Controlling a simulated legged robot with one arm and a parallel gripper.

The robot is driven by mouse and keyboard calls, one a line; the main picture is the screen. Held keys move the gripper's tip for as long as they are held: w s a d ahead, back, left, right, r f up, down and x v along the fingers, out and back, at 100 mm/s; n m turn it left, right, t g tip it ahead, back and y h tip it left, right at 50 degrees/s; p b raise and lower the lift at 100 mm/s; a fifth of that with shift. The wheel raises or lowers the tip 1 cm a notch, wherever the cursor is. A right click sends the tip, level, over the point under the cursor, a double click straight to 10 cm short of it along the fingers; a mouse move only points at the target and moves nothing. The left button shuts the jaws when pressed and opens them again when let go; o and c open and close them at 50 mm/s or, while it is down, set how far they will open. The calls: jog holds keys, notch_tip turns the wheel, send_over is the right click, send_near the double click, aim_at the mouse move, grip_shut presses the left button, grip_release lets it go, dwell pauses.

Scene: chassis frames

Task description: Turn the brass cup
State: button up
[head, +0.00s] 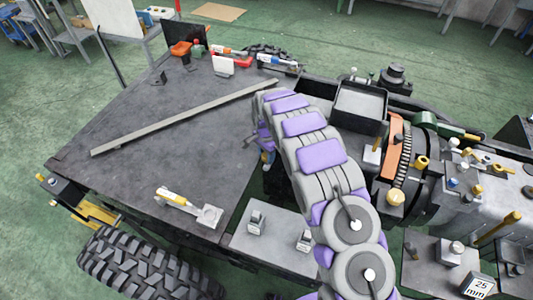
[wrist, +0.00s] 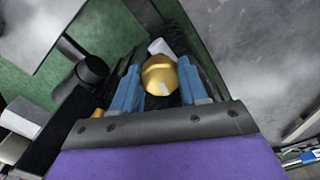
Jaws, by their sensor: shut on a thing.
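The brass cup (wrist: 158,72) shows in the wrist view as a rounded, shiny gold piece with a small pale mark on its near side. My gripper (wrist: 160,84) has its two blue fingers on either side of the cup and is shut on it. A white piece sits just beyond the cup. In the head view my gripper (head: 266,157) is at the right edge of the dark deck, mostly behind my purple and grey arm. I cannot make out the cup clearly there.
The dark deck (head: 150,150) carries a long grey bar (head: 185,118) and a yellow-handled tool (head: 178,198). A black open box (head: 361,104), an orange curved part (head: 393,140) and brass knobs (head: 395,197) crowd the right. A black knob (wrist: 92,70) stands left of my fingers.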

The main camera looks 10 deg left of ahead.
jog(key=shift+a+m, duration=0.15)
jog(key=shift+m, duration=0.25)
jog(key=o, duration=1.1)
jog(key=shift+c, duration=0.2)
